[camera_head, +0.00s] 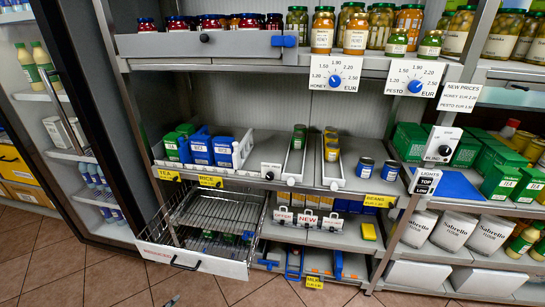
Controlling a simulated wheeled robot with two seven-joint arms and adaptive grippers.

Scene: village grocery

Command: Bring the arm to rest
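Neither of my grippers can be made out in the head view, and no arm is clearly seen. A small grey piece (172,300) shows at the bottom edge; I cannot tell what it is. The grocery shelf unit (255,140) fills the middle of the view.
A wire drawer (195,262) stands pulled out at the lower left of the shelves. A tall cabinet (80,120) with bottles is at the left. Price dials (335,79) hang under the honey jars (322,32). Tiled floor (60,265) is clear at the lower left.

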